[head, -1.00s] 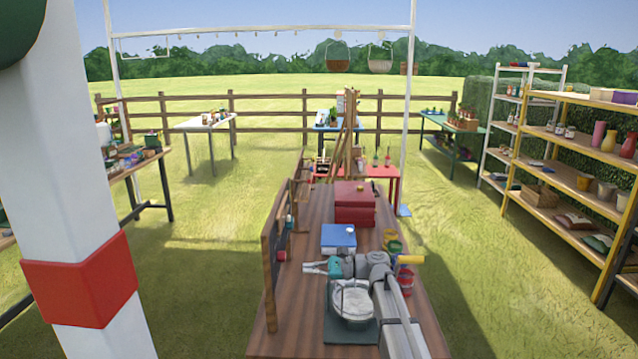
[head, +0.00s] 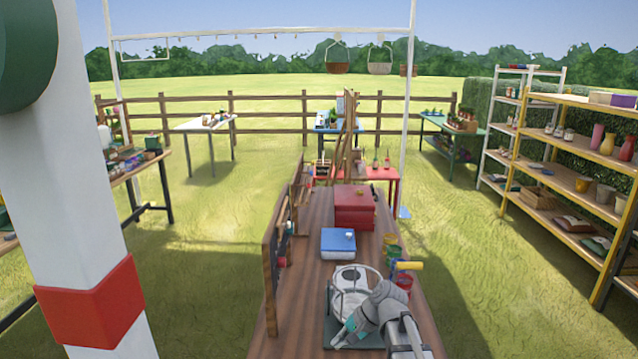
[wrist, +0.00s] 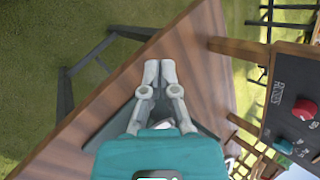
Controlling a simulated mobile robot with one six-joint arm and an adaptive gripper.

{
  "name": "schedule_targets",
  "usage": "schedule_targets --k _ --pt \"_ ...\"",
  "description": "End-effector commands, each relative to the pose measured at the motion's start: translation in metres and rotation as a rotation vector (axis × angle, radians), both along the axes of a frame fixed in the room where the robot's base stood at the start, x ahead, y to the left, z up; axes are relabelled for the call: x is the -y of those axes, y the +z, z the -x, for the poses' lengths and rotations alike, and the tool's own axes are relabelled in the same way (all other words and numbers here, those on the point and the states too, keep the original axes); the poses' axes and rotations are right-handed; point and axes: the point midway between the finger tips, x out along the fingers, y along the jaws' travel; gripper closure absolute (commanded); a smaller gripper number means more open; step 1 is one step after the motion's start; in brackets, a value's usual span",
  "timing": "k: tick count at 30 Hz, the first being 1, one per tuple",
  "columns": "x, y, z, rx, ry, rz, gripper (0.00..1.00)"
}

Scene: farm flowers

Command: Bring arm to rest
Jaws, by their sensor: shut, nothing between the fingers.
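My gripper (head: 340,343) is low at the near end of the wooden table (head: 312,225) in the head view. Its fingers are together and empty, pointing down-left. It sits just on the near side of a white round dish in a wire frame (head: 349,279). My arm covers part of the dark base under that dish. In the wrist view my gripper (wrist: 158,70) shows its two grey fingertips side by side, with the wooden tabletop (wrist: 195,60) behind them and nothing held.
Grass lies open around the table.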

Motion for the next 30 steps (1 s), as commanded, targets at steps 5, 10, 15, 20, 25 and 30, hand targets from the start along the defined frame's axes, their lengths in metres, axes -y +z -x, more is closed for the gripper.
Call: schedule_targets --k 5,10,15,20,25,30 --pt "0.036 -0.014 0.041 0.073 0.125 0.223 1.0" --pt "0.073 -0.021 0.073 0.116 0.257 0.426 1.0" --pt "0.103 -0.022 0.097 0.13 0.367 0.581 1.0" --pt "0.115 -0.021 0.106 0.132 0.423 0.653 1.0" --pt "0.119 -0.021 0.107 0.131 0.436 0.67 1.0" --pt "0.118 -0.022 0.107 0.132 0.434 0.669 1.0"
